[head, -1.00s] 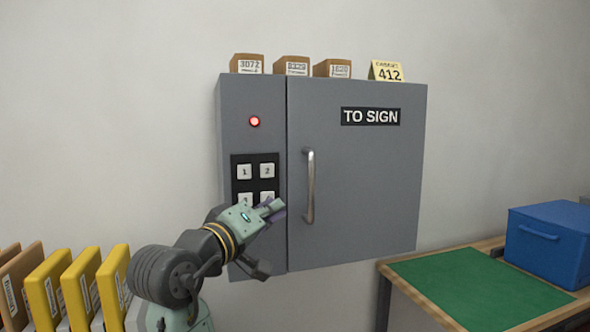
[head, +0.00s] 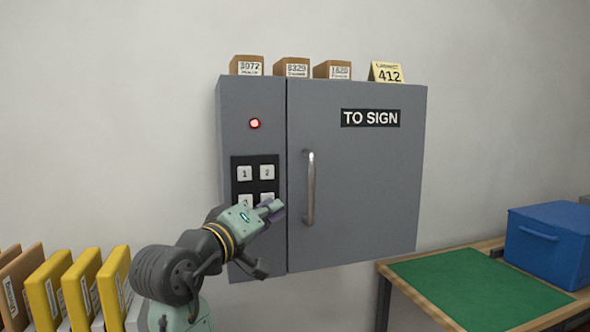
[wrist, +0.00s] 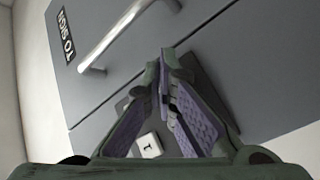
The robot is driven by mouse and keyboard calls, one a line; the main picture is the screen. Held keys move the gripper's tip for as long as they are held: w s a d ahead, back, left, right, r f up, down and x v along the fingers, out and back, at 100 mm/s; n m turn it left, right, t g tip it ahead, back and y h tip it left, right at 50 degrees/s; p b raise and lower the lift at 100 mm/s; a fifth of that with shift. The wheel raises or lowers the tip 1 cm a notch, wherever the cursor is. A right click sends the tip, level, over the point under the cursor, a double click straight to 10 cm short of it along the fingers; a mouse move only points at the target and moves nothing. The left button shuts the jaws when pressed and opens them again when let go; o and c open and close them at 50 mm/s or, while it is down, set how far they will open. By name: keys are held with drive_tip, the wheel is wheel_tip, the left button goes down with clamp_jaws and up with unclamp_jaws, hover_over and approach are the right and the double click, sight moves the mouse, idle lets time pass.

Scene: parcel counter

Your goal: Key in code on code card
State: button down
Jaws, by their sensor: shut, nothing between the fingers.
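The yellow code card (head: 388,73) stands on top of the grey cabinet (head: 355,190) and reads 412. The black keypad (head: 256,160) is on the cabinet's left panel. Its upper keys are 1 (head: 244,173) and 2 (head: 267,172). The lower-left key (head: 245,200) and lower-right key (head: 267,197) are partly covered by my gripper (head: 274,208), and their numbers are unclear. My gripper is shut and empty, its tips at the lower-right key; I cannot tell if they touch it. The wrist view shows the closed fingers (wrist: 166,60) over the keypad and key 1 (wrist: 149,146).
A red lamp (head: 254,123) glows above the keypad. The cabinet door is shut, with a metal handle (head: 310,188) right of my gripper. Small brown boxes (head: 291,68) stand on top. A table with a green mat (head: 470,285) and blue box (head: 548,237) is at right; yellow folders (head: 82,285) stand at left.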

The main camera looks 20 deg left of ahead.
idle(0.7)
drive_tip(key=shift+s+d, duration=0.25)
drive_tip(key=shift+s, duration=0.15)
drive_tip(key=s+d, duration=0.2)
drive_tip(key=s, duration=0.1)
drive_tip(key=s+d, duration=0.1)
drive_tip(key=s, duration=0.1)
drive_tip(key=shift+d+p, duration=0.15)
drive_tip(key=shift+p, duration=0.2)
idle(0.5)
